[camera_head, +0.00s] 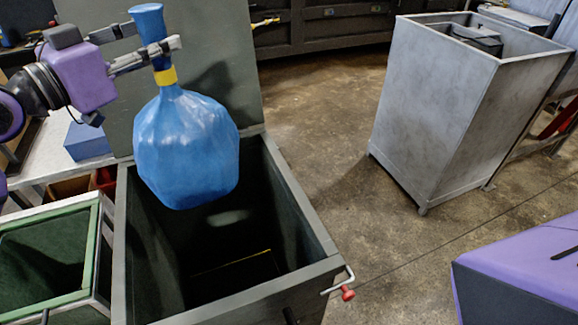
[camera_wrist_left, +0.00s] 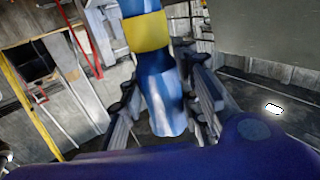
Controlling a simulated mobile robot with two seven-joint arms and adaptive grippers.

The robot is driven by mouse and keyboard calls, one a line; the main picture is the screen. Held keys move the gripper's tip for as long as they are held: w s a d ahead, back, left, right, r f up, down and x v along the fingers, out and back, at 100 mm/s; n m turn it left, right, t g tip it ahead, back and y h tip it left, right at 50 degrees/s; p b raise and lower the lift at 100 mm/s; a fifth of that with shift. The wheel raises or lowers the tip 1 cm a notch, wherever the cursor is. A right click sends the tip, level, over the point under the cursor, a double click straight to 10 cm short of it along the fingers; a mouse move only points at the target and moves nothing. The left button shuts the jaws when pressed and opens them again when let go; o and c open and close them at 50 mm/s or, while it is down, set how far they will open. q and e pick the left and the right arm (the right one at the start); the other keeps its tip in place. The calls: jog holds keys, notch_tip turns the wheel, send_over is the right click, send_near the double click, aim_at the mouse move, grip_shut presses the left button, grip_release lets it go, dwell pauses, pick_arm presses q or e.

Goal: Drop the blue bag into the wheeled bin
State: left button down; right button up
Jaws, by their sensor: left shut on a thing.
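The blue bag (camera_head: 187,150) is full and rounded, with a gathered neck and a yellow band. My left gripper (camera_head: 155,48) is shut on its neck above the band. The bag hangs upright over the opening of a dark open-topped box (camera_head: 306,222), overlapping its rear left part in the view. In the left wrist view the bag's neck (camera_wrist_left: 160,90) runs between the fingers, with the yellow band (camera_wrist_left: 146,32) beyond. A tall grey metal bin (camera_head: 433,105) with a small caster stands at the right, apart from the bag. My right gripper is not in view.
A raised grey-green panel (camera_head: 225,60) stands behind the dark box. A red-knobbed handle (camera_head: 347,293) sticks out at its front right. A green-rimmed container (camera_head: 92,245) is at the left. A dark object (camera_head: 478,38) shows inside the grey bin. Bare floor (camera_head: 330,120) lies between.

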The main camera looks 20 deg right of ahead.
aim_at(155, 68)
pick_arm(q)
notch_tip(155, 68, down, 2)
jog(key=shift+f+b, duration=0.15)
jog(key=shift+b, duration=0.15)
jog(key=shift+f, duration=0.45)
jog(key=shift+r, duration=0.1)
jog(key=c, duration=1.4)
grip_release()
jog(key=shift+o, duration=0.9)
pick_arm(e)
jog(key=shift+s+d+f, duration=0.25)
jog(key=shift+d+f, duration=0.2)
pick_arm(q)
jog(key=shift+f, duration=0.3)
jog(key=shift+s+a, duration=0.15)
jog(key=v, duration=1.1)
jog(key=shift+s+a, duration=0.25)
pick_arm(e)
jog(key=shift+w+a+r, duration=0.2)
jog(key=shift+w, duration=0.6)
pick_arm(q)
jog(key=shift+r, duration=0.1)
